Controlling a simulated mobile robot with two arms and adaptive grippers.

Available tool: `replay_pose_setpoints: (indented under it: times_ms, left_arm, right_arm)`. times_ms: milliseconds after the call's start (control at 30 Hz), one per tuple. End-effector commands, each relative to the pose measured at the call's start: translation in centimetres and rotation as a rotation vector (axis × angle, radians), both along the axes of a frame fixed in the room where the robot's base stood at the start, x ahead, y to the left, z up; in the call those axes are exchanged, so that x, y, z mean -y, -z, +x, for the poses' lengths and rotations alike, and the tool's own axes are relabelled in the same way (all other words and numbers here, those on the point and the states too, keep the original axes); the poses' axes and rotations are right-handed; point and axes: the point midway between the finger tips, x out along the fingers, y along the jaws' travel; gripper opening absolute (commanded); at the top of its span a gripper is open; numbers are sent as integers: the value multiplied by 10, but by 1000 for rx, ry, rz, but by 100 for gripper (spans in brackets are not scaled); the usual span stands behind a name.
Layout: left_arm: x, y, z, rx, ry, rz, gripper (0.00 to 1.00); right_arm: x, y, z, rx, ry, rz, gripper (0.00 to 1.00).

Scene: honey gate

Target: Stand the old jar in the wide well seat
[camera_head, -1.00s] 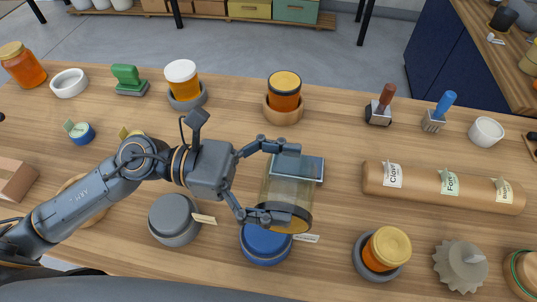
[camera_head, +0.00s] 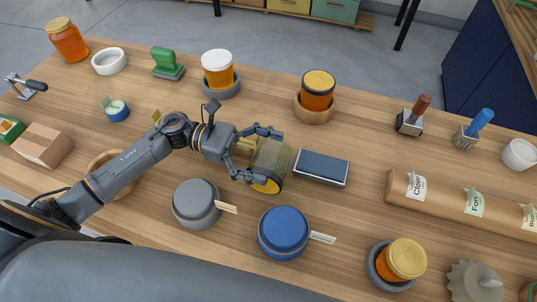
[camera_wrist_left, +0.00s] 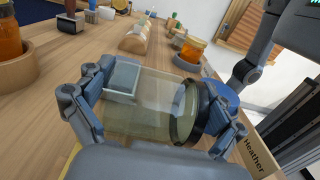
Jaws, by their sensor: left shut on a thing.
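My left gripper (camera_head: 272,159) is shut on a pale, greenish see-through jar (camera_head: 267,155), which I take to be the old jar. It is tilted onto its side, its dark-rimmed yellow end towards the front. It appears held above the table. In the left wrist view, my left gripper (camera_wrist_left: 163,106) has one finger on each side of the jar (camera_wrist_left: 145,104). A round wooden ring (camera_head: 97,161) lies behind my left forearm, mostly hidden; I cannot tell whether it is the wide well seat. My right gripper is not in view.
A dark blue-grey pad (camera_head: 321,167) lies right of the jar. A grey lidded pot (camera_head: 196,204) and a blue one (camera_head: 284,234) stand in front.

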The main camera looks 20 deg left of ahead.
Motion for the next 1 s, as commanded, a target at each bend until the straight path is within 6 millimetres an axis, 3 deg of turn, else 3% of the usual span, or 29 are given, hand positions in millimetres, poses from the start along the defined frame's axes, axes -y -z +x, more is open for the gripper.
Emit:
replay_pose_setpoints:
  times_ms: [533, 567, 1000]
  left_arm:
    - [0, 15, 0, 3, -1, 0, 53]
    - [0, 14, 0, 3, -1, 1, 100]
    - [0, 9, 0, 2, -1, 1, 100]
  right_arm:
    - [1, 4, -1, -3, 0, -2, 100]
    - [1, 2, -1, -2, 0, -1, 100]
    - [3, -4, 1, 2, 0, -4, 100]
